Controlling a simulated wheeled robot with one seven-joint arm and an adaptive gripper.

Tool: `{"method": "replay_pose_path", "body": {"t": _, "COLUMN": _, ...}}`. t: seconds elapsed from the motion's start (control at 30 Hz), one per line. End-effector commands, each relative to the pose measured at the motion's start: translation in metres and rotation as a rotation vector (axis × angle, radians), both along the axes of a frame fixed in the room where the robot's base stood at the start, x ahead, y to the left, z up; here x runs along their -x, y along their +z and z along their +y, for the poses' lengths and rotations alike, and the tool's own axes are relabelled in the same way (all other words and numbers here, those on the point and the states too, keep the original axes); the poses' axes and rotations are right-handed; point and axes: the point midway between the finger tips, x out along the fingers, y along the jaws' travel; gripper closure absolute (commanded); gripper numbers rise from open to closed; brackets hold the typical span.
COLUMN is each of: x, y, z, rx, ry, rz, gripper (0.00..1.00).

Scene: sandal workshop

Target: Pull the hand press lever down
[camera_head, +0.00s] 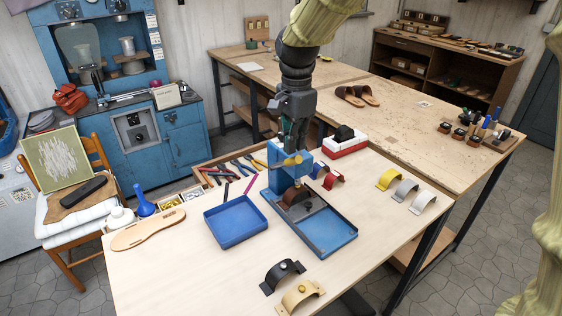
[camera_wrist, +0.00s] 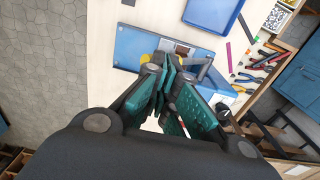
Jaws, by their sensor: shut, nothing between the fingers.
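The blue hand press (camera_head: 278,180) stands on the light table, with a blue tray-like base (camera_head: 335,236) reaching toward the front. A yellow part (camera_head: 292,160), which looks like the lever's handle, shows at the top of the press. A brown strap piece (camera_head: 293,197) sits under the press head. My gripper (camera_head: 291,143) points down just above the yellow part; whether they touch cannot be told. In the wrist view, my shut, empty green fingers (camera_wrist: 168,72) hide much of the press (camera_wrist: 135,48). A little yellow shows past the fingertips.
An empty blue tray (camera_head: 236,222) lies left of the press. Pliers and other tools lie behind it.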

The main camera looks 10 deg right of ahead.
Motion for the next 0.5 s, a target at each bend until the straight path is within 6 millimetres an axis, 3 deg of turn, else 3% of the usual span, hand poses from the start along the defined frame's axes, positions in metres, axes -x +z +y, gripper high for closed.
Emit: {"method": "replay_pose_path", "body": {"t": 0.5, "x": 0.0001, "y": -0.0055, "z": 0.0001, "rx": 0.0, "ry": 0.0, "rz": 0.001, "gripper": 1.0}}
